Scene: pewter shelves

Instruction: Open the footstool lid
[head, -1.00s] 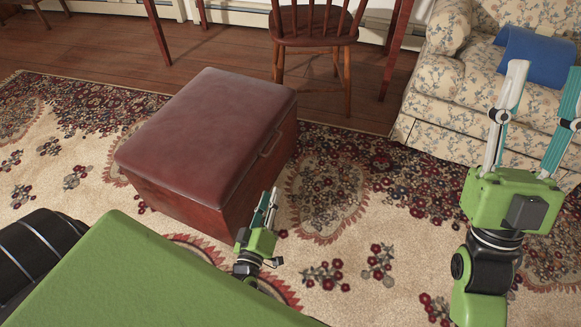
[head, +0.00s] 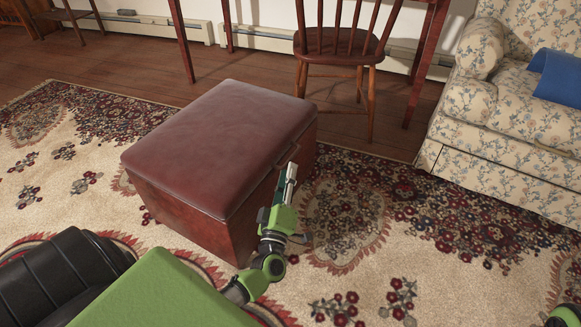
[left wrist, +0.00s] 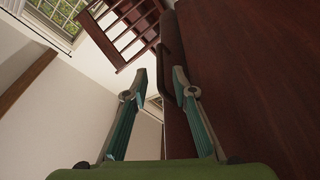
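The footstool (head: 190,212) is a reddish-brown box standing on the rug, with a padded leather lid (head: 220,135) that lies closed. A small handle (head: 283,157) sits at the lid's right edge, partly hidden by my gripper. My left gripper (head: 290,172) is at that right side, just below the lid edge, its fingers pointing up towards the handle. In the left wrist view my left gripper (left wrist: 160,75) has its two fingers apart. The footstool's dark side (left wrist: 250,90) fills the right of that view, close to the right finger. I cannot tell whether they touch. My right gripper is out of view.
A wooden chair (head: 345,45) stands behind the footstool. The patterned rug (head: 400,215) is clear to the right of the footstool.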

